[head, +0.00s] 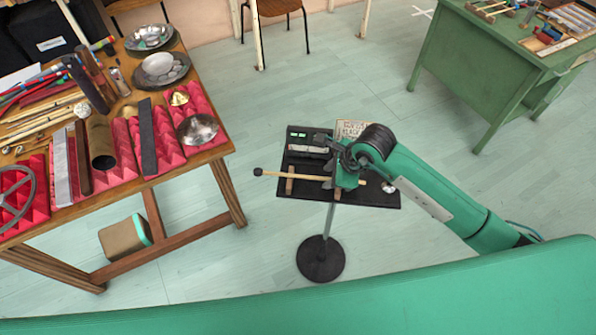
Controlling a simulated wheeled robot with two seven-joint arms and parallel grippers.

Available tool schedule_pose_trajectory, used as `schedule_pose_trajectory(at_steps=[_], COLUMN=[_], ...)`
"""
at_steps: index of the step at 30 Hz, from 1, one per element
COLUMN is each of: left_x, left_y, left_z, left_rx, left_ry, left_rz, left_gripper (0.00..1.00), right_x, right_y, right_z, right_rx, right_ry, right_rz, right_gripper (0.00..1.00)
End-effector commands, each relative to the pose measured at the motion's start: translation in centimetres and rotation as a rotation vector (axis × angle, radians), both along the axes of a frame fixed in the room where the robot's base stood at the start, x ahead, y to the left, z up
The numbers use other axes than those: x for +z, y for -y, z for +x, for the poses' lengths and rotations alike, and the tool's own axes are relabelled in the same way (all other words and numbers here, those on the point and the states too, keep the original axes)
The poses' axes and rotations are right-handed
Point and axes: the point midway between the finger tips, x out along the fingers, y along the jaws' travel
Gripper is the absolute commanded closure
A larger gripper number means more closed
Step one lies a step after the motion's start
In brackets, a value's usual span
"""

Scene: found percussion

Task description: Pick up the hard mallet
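A mallet (308,177) with a small dark round head and a pale wooden shaft lies across a black stand tray (380,195), its head past the tray's left edge. A small wooden rest (290,182) shows under the shaft. My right gripper (346,180) is at the shaft's right part, over the tray. It hides part of the shaft; I cannot tell whether its fingers are open or closed on it. My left gripper is not in view.
A wooden table (175,165) at left holds red foam, metal bowls, bars, tubes and several sticks. The tray also bears a small dark device (306,135) and a lettered card (350,129). A green desk (480,60) stands at upper right.

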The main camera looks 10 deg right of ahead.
Motion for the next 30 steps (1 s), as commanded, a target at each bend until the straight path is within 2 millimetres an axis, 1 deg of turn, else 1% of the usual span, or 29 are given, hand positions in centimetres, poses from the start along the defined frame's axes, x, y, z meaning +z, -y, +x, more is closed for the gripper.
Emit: schedule_pose_trajectory(at_steps=[1, 4, 10, 11, 12, 16, 30], left_x=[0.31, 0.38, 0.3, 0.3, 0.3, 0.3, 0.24], left_y=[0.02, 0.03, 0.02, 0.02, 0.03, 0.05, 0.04], left_z=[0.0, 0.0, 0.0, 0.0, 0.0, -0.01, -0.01], left_rx=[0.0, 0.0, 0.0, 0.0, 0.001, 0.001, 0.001], left_ry=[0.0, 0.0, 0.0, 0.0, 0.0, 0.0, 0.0], left_rz=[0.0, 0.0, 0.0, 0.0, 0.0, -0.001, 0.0], left_gripper=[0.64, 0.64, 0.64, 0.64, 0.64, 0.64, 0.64], right_x=[-0.38, -0.99, -1.14, -1.14, -1.12, -1.1, -0.89], right_y=[-0.28, -0.4, -0.41, -0.41, -0.41, -0.4, -0.42], right_z=[0.14, 0.31, 0.33, 0.33, 0.33, 0.33, 0.36], right_rx=[-0.001, -0.001, 0.001, 0.001, 0.001, 0.0, 0.001], right_ry=[-0.002, 0.0, 0.001, 0.001, 0.001, 0.001, 0.003], right_rz=[0.003, 0.0, 0.0, 0.0, 0.0, 0.001, 0.001], right_gripper=[0.65, 0.65, 0.65, 0.67, 0.75, 1.0, 1.0])
